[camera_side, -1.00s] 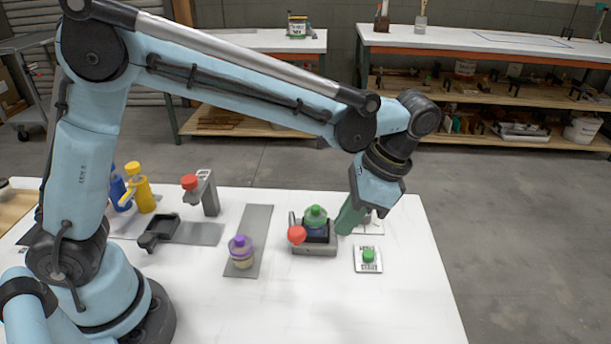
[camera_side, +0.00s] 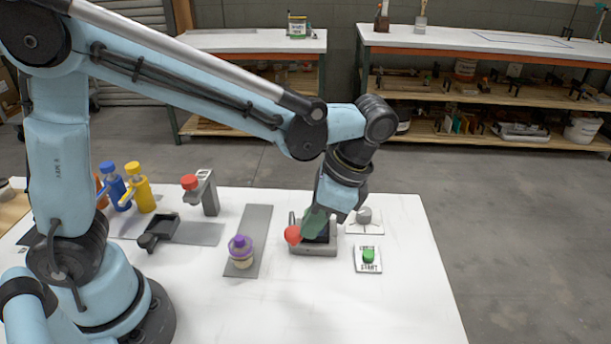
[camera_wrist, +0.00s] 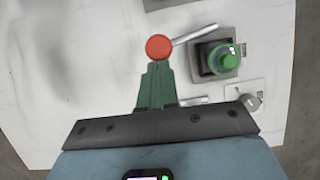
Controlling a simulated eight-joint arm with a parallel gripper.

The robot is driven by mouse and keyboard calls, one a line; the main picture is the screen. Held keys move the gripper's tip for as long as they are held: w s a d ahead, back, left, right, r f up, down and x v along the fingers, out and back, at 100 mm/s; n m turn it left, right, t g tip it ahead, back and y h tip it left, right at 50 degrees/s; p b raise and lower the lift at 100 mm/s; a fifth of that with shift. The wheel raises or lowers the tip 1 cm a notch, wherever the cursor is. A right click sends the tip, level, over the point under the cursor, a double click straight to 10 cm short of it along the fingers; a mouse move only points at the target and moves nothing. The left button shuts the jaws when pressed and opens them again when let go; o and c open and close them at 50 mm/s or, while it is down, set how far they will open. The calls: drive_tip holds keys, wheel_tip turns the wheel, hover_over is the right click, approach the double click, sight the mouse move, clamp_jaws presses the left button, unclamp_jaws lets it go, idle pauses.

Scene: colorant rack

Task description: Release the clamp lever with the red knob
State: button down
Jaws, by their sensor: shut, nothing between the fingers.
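The red knob (camera_side: 292,234) tops the clamp lever at the front left of the dark clamp base (camera_side: 314,249). In the wrist view the red knob (camera_wrist: 158,47) is just beyond my fingertips, and the silver lever (camera_wrist: 195,35) runs right from it. My gripper (camera_wrist: 157,70) has green fingers, shut and empty, right by the knob; I cannot tell whether they touch it. A green-capped bottle (camera_wrist: 222,60) sits in the clamp in the wrist view.
A green start button (camera_side: 368,256) is at the right, with a grey knob (camera_side: 364,215) behind it. A purple-capped bottle (camera_side: 241,250) stands on a grey strip to the left. Another red-topped stand (camera_side: 200,190) is further left. The front of the table is clear.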

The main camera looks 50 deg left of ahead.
drive_tip(key=shift+s+a+m, duration=0.25)
drive_tip(key=shift+s+m, duration=0.25)
drive_tip(key=shift+m, duration=0.1)
drive_tip(key=w+d+r, duration=0.5)
drive_tip(key=d+r, duration=0.1)
drive_tip(key=r, duration=0.3)
drive_tip(key=s+a+f+n+t+h, duration=0.1)
drive_tip(key=s+a+f+n+t, duration=0.2)
drive_tip(key=a+n+t, duration=0.2)
drive_tip(key=s+a+f+n+t+h, duration=0.2)
drive_tip(key=a+n+t, duration=0.3)
drive_tip(key=a, duration=0.6)
drive_tip(key=shift+s+a+f+n, duration=0.2)
drive_tip(key=shift+s+f+n, duration=0.1)
drive_tip(key=shift+s+f, duration=0.15)
